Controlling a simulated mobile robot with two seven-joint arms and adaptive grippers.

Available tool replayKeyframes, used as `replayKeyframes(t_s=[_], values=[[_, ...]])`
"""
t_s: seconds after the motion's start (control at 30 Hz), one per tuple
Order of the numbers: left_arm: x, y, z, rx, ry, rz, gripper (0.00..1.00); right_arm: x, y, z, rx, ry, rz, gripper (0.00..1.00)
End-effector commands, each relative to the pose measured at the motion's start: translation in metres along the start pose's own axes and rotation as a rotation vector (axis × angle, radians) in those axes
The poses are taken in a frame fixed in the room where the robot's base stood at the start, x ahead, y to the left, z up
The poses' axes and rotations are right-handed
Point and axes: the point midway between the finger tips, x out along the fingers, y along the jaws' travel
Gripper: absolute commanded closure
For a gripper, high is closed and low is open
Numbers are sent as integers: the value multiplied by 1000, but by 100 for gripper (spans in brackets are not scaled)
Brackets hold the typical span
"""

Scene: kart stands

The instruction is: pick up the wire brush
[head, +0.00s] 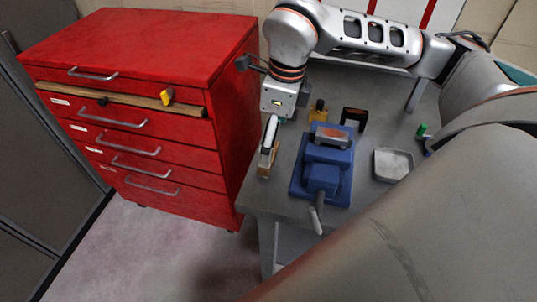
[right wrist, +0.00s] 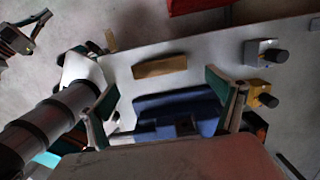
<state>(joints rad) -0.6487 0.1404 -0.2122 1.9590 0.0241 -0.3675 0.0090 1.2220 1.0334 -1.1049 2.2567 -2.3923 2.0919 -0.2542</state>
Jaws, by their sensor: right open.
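The wire brush seems to be the brown block (head: 265,163) near the left edge of the workbench, beside the blue vise. It shows plainly as a tan block (right wrist: 159,66) in the right wrist view. My right gripper (head: 279,122) points down near the brush in the head view, its fingers small and partly unclear. In the right wrist view my right gripper (right wrist: 168,108) is open and empty, with the blue vise (right wrist: 180,108) behind the gap and the brush above it. My left gripper (right wrist: 25,36) appears at the upper left of that view, fingers apart, over the floor.
The blue vise (head: 322,170) stands right of the brush. My grey arm covers the lower right.

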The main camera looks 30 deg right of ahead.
Motion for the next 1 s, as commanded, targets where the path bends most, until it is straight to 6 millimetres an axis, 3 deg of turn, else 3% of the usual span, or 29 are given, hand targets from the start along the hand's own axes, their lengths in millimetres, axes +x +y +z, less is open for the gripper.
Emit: replayKeyframes(t_s=[0.4,0.73,0.77,0.9,1.0], values=[[-1,0,1,1,-2,0,100,53,2,0,0,3,5,8],[0,-1,-4,0,5,-1,100,61,2,1,-1,0,3,8],[0,-1,-4,0,6,-1,100,61,2,1,-1,0,3,10],[0,-1,-4,0,6,-1,100,61,2,1,-1,0,3,47],[0,0,-4,-1,6,-1,100,61,2,1,-1,0,3,50]])
